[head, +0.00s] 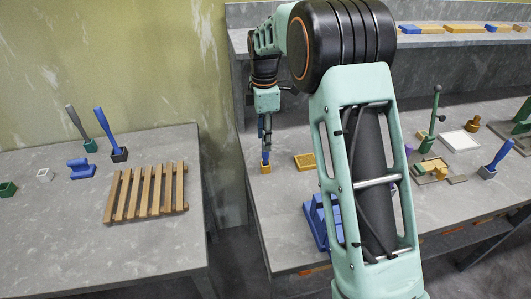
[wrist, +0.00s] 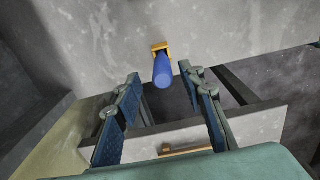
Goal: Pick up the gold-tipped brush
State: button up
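The gold-tipped brush stands upright on the right-hand table with its gold end (head: 266,168) down and its blue handle up. In the wrist view its blue handle (wrist: 162,70) points towards the camera, with the gold end behind it. My gripper (head: 265,139) points down directly above the brush. In the wrist view my gripper (wrist: 160,76) is open, with a blue-padded finger on each side. The near end of the handle appears between the fingertips; how deep it sits is hard to tell. The pads do not visibly touch it.
A yellow tray (head: 305,161) and a blue stand (head: 316,222) are to the brush's right. Other brushes, one grey-handled (head: 76,122) and one blue-handled (head: 104,123), stand on the left table beside a wooden slatted rack (head: 146,192). Another blue-handled brush (head: 499,155) is far right.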

notch_tip(320, 180, down, 4)
jog(key=shift+s+d, duration=0.15)
grip_shut()
jog(key=shift+r, duration=0.15)
jog(key=shift+r+p, duration=0.55)
jog(key=shift+p, duration=0.05)
notch_tip(320, 180, up, 2)
jog(key=shift+r+p, duration=0.1)
jog(key=shift+p, duration=0.65)
jog(key=s+d+r, duration=0.1)
jog(key=s+r, duration=0.3)
jog(key=s, duration=0.3)
jog(key=s+d+r+p, duration=0.1)
jog(key=s+r, duration=0.4)
jog(key=s, duration=0.1)
jog(key=shift+s+d+r, duration=0.25)
jog(key=shift+s+d, duration=0.15)
